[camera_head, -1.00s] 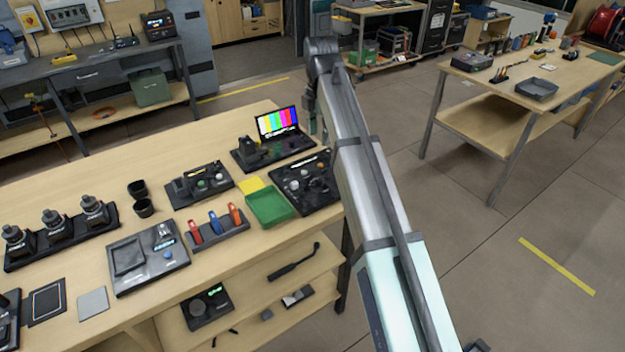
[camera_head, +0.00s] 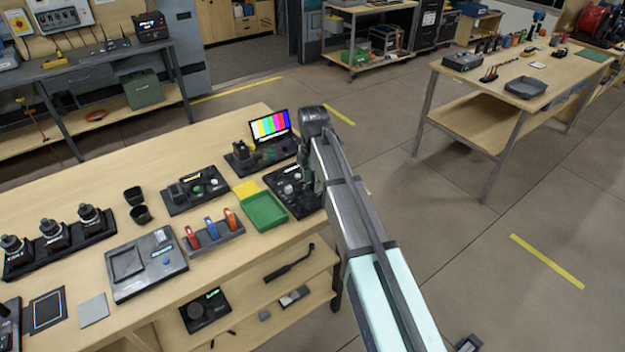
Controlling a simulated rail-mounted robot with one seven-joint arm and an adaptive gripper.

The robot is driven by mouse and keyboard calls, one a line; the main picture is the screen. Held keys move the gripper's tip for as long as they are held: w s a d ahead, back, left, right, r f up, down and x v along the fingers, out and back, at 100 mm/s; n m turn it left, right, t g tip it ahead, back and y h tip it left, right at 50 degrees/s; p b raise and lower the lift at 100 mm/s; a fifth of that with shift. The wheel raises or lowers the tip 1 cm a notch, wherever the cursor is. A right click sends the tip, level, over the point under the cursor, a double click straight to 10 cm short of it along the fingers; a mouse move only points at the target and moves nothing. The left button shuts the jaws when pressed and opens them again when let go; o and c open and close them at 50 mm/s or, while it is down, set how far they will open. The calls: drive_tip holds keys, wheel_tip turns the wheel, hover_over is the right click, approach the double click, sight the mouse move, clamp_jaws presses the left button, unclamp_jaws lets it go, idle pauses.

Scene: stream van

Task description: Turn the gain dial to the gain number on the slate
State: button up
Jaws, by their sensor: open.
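A black control panel with several knobs (camera_head: 283,184) lies at the table's right end, partly covered by my arm. A second black panel with knobs (camera_head: 195,190) lies left of it. I cannot tell which knob is the gain dial. A dark framed flat panel (camera_head: 47,309) lies at the front left; whether it is the slate is unclear, and no number is readable. My gripper (camera_head: 307,184) hangs at the end of my arm over the right edge of the right panel. It looks empty and open. Its fingertips are small and partly hidden, and contact cannot be told.
A green tray (camera_head: 264,212) and yellow notes (camera_head: 246,188) sit left of the right panel. A laptop with colour bars (camera_head: 270,127) stands behind it. A rack of coloured handles (camera_head: 213,235) and a grey device (camera_head: 145,263) stand nearer the front.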

drive_tip(key=shift+f, duration=0.2)
clamp_jaws()
drive_tip(key=shift+m, duration=0.3)
drive_tip(key=m, duration=0.5)
drive_tip(key=shift+p, duration=0.35)
drive_tip(key=m, duration=0.6)
drive_tip(key=shift+m, duration=0.4)
drive_tip(key=m, duration=0.5)
drive_tip(key=shift+p, duration=0.35)
drive_tip(key=m, duration=0.6)
drive_tip(key=shift+s+m, duration=0.1)
drive_tip(key=shift+m, duration=0.3)
